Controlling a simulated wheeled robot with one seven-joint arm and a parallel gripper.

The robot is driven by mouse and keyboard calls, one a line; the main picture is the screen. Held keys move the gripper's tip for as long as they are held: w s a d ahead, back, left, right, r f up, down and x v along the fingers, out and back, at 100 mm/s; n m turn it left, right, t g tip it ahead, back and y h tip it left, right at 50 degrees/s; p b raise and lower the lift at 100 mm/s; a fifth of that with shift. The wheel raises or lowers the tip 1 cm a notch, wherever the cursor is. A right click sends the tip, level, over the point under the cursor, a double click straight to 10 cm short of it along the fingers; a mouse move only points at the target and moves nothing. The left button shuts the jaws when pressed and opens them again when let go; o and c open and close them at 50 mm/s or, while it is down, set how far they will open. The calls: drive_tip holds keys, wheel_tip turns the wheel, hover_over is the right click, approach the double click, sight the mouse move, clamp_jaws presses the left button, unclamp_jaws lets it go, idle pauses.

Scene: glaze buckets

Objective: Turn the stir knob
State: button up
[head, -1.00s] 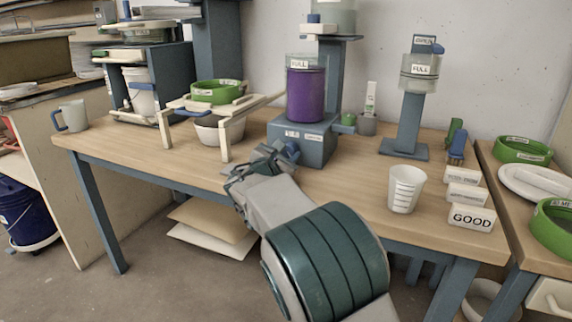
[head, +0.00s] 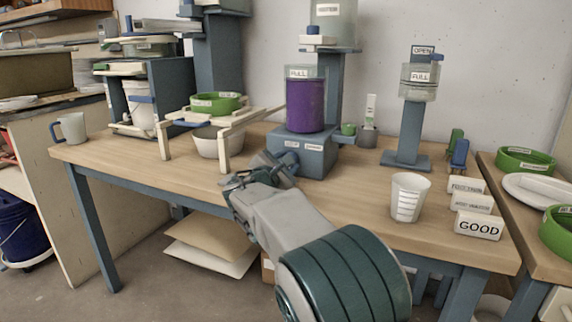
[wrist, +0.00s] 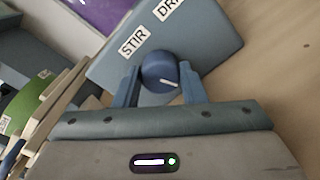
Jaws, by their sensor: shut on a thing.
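The stir knob (wrist: 160,72) is a round blue knob with a white pointer line, on the blue-grey base box below the STIR label (wrist: 132,41) in the wrist view. My gripper (wrist: 160,84) has one finger on each side of the knob and is shut on it. The pointer line points to the lower right in that picture. In the head view the base box (head: 315,160) carries a clear container (head: 305,105) of purple liquid marked FULL. My gripper (head: 278,162) is at the box's front left, and the knob is mostly hidden there.
A white measuring cup (head: 408,197) and a GOOD sign block (head: 478,226) stand on the right of the wooden table. A wooden rack with a green sieve (head: 215,103) over a white bowl (head: 206,143) stands left of my gripper. The table front is mostly clear.

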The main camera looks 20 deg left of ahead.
drive_tip(key=o, duration=1)
drive_tip(key=s+a+p, duration=0.1)
drive_tip(key=s+p, duration=0.1)
drive_tip(key=s, duration=1.1)
drive_tip(key=shift+s+a+p, duration=0.15)
drive_tip(key=shift+s+p, duration=0.15)
drive_tip(key=shift+s, duration=0.1)
drive_tip(key=shift+r, duration=0.1)
